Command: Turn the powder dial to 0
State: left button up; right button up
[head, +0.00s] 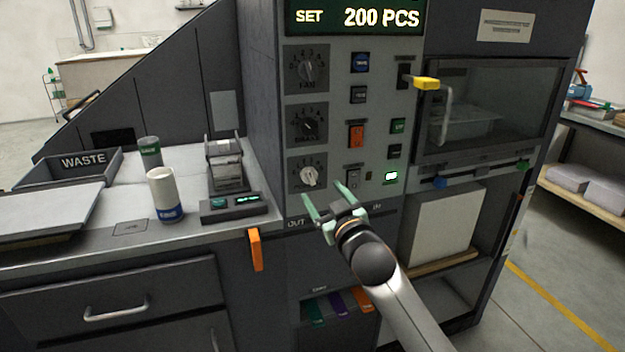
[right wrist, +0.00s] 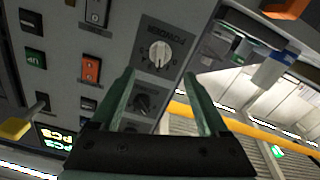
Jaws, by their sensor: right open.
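The powder dial (head: 308,176) is the lowest of three dials on the dark machine's grey panel. It has a pale knob and a ring of small numbers. In the right wrist view the powder dial (right wrist: 160,54) appears upside down, beyond the fingertips; the number its knob points at is too small to read. My right gripper (head: 327,198) is open and empty, just in front of and below the dial, apart from it. It also shows in the right wrist view (right wrist: 160,80), its green fingers spread with the knob between them in the picture. My left gripper is out of view.
Two black-knob dials (head: 308,124) sit above. Orange (head: 356,135) and dark switches lie right of the dials, and a yellow-tipped lever (head: 426,83) sticks out. A display (head: 350,17) reads SET 200 PCS. The counter at left holds a white cup (head: 163,195) and WASTE tray (head: 84,160).

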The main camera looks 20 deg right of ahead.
aim_at(311, 178)
jog(key=shift+w+a, duration=0.15)
jog(key=shift+w, duration=3.75)
grip_shut()
